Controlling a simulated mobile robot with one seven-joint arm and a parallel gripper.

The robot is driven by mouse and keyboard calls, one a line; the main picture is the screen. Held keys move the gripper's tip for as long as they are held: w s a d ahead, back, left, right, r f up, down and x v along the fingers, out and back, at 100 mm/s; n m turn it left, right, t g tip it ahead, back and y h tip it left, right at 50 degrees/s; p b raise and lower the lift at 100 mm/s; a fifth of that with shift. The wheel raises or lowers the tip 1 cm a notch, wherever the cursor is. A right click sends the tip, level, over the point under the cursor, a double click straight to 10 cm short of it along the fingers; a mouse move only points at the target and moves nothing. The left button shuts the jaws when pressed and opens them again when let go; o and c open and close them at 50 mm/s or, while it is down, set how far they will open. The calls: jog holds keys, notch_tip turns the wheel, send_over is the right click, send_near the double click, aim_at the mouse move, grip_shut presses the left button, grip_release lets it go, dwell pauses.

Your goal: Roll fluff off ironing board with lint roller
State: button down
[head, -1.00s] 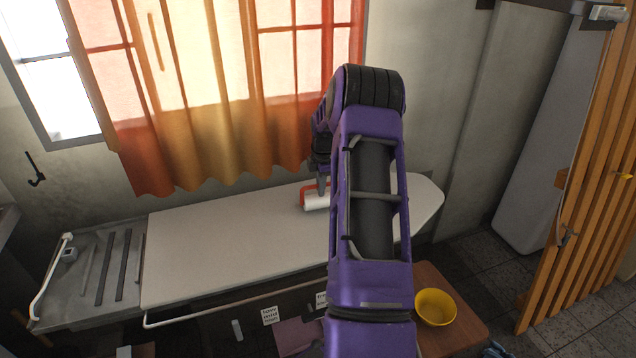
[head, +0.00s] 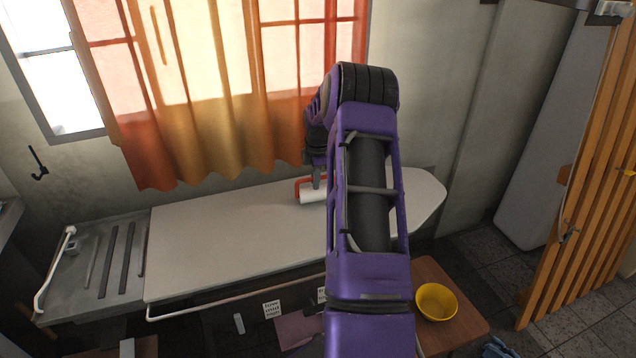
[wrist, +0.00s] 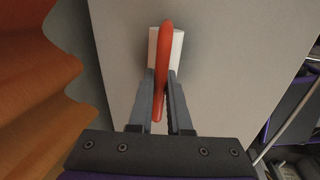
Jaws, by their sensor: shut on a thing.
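The lint roller (head: 313,196) has a white roll and a red-orange handle. My gripper (head: 316,181) is shut on its handle, above the right half of the ironing board. In the wrist view the fingers of my gripper (wrist: 160,100) close on the red handle of the lint roller (wrist: 165,60), with the white roll beyond it. The roll is at or just above the board surface; I cannot tell if it touches. The ironing board (head: 220,235) is pale and long, with its rounded end at the right. I see no fluff on it. My arm hides part of the board.
An orange curtain (head: 200,130) hangs behind the board, its hem near the board's back edge. A metal iron rest (head: 100,265) is at the left end. A yellow bowl (head: 436,301) stands on a brown stool (head: 462,335) at the front right. The board's left half is clear.

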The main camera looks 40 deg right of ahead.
jog(key=shift+w+d+f+p, duration=0.1)
jog(key=shift+w+d, duration=0.25)
jog(key=shift+w, duration=0.7)
jog(key=shift+w+d+r+p, duration=0.1)
jog(key=shift+w+d, duration=0.2)
jog(key=shift+w, duration=0.8)
jog(key=shift+w+d+f+p, duration=0.1)
jog(key=shift+w+d, duration=0.25)
jog(key=shift+w, duration=0.7)
notch_tip(320, 180, up, 6)
jog(key=p, duration=0.3)
notch_tip(320, 180, up, 3)
jog(key=shift+r+p, duration=0.1)
jog(key=shift+p, duration=1.1)
jog(key=c, duration=1.5)
grip_release()
grip_shut()
